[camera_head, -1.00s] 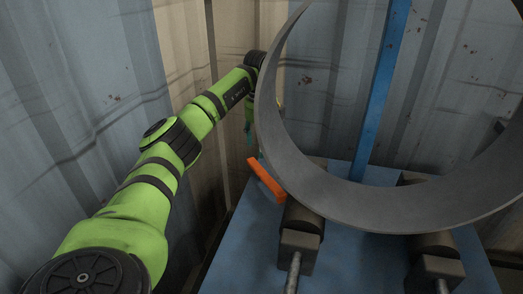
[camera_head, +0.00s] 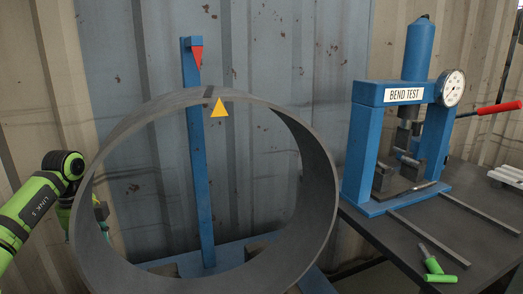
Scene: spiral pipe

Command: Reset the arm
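My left arm (camera_head: 40,205), green and black, comes in at the left edge and bends down behind the left side of a large grey pipe ring (camera_head: 322,190). The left gripper is mostly hidden by the ring's wall. A small dark part (camera_head: 101,210) at the arm's end shows through the ring opening, but its fingers cannot be made out. The ring stands upright on a blue stand. My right arm and gripper are not in view.
A blue post (camera_head: 196,150) with a red pointer (camera_head: 196,58) stands behind the ring, and a yellow triangle (camera_head: 219,109) is at the ring's top. Corrugated walls close off the back.

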